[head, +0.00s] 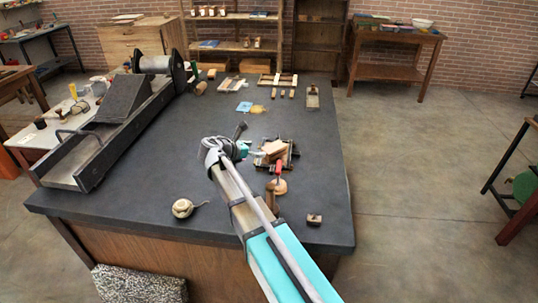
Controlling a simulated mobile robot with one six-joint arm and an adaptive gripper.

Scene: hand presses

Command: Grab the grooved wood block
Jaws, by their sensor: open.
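My gripper (243,145) is at the far end of my arm, above the middle of the dark table. It is open and seems empty, but its fingers are small and partly hidden by my wrist. A light wood block (274,149) sits tilted on a dark slatted frame just right of my gripper, apart from it as far as I can tell. A small brown block (314,219) lies near the table's front right edge, well away from my gripper. Grooves are too small to make out, so I cannot tell which one is the grooved wood block.
A red-handled tool (278,178) with a round wooden base stands in front of the frame. A ball of twine (183,208) lies front left. A long press (117,120) fills the table's left side. Small wood pieces lie at the back.

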